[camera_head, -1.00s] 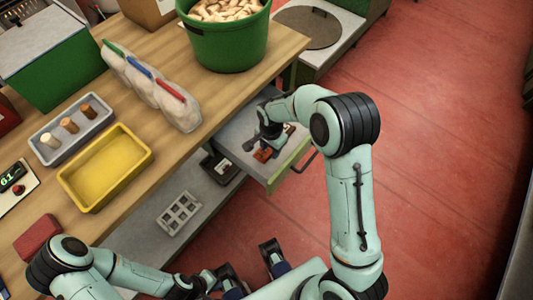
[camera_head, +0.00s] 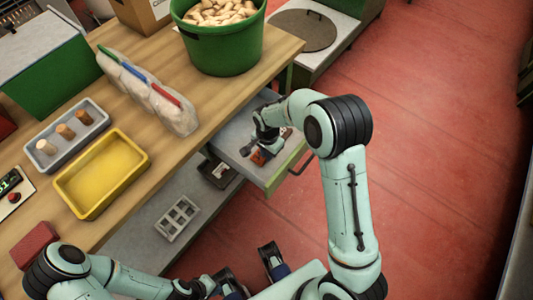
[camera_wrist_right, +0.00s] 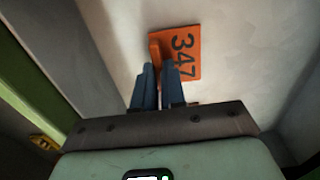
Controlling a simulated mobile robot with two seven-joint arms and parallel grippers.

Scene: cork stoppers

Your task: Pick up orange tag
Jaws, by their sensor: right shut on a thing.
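The orange tag (camera_wrist_right: 181,54), marked with the dark number 347, shows in the right wrist view against the pale drawer floor. My right gripper (camera_wrist_right: 158,68) is shut on the tag's near-left edge, with its blue fingers close together. In the head view the tag (camera_head: 259,157) is small and partly hidden by the right gripper (camera_head: 257,149), inside the open drawer (camera_head: 233,133). I cannot tell whether the tag still touches the drawer floor.
The drawer's green front (camera_head: 290,165) and side walls surround the right gripper. On the wooden table stand a green bucket (camera_head: 220,50), a yellow tray (camera_head: 75,205) and a grey tray with corks (camera_head: 95,110). A shelf with a white rack (camera_head: 178,218) lies below. Red floor is free to the right.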

